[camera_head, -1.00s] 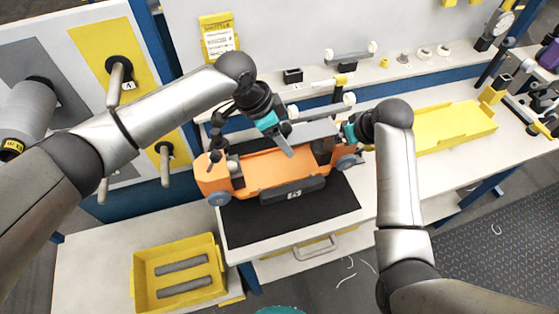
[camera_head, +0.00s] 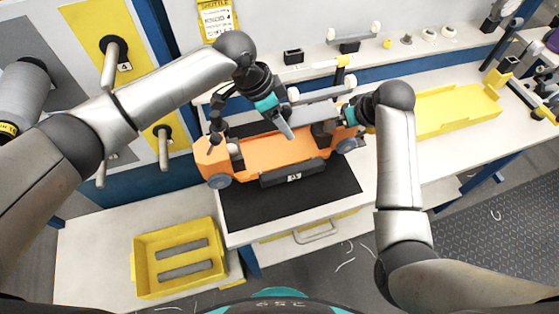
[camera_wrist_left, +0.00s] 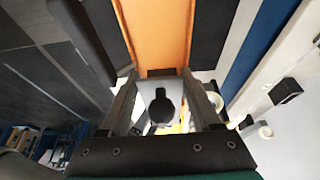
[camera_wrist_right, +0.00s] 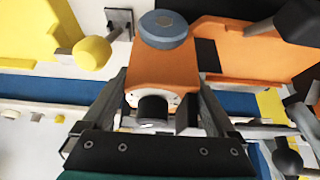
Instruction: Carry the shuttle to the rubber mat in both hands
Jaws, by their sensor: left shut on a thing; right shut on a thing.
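The orange shuttle (camera_head: 262,155) has grey wheels and a black label block on its front. It is level over the back part of the black rubber mat (camera_head: 290,205) in the head view; I cannot tell whether it touches the mat. My right gripper (camera_head: 333,122) is shut on its right end. The right wrist view shows the shuttle's orange end (camera_wrist_right: 163,75) with a wheel and a black knob between the fingers. My left gripper (camera_head: 284,129) is shut at the shuttle's back side. The left wrist view shows its orange body (camera_wrist_left: 158,30) beyond the fingers; the exact grip is partly hidden.
A yellow bin (camera_head: 145,270) with dark bars stands at the lower left. A yellow tray (camera_head: 430,115) lies on the bench to the right. A white shelf (camera_head: 300,72) with small parts runs behind. A pegboard with handles (camera_head: 113,60) is at the left. The mat's front half is clear.

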